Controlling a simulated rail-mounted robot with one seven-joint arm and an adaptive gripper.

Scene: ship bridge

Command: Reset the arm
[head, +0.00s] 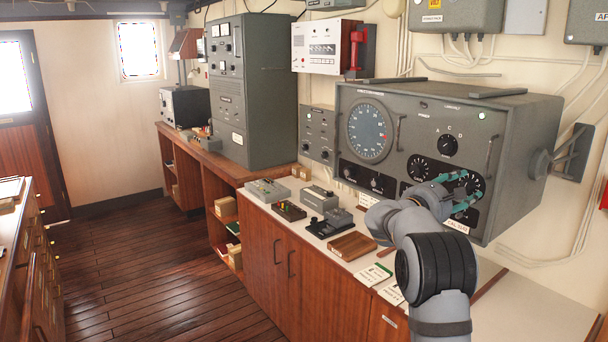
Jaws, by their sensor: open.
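My gripper (461,191) shows in the head view at the right, at the end of my grey arm. Its teal fingers are open around or just in front of the lower right dial (476,186) of the large grey instrument box (417,105). I cannot tell whether the fingers touch the dial. My arm reaches up from the bottom right, over the counter, and hides part of the box's lower front.
The white-topped counter (365,262) below carries a telegraph key (331,223), small grey boxes, a wooden block (351,246) and cards (373,275). A tall grey cabinet (257,90) and a red handset (356,47) are further left. The wooden floor (140,260) is clear.

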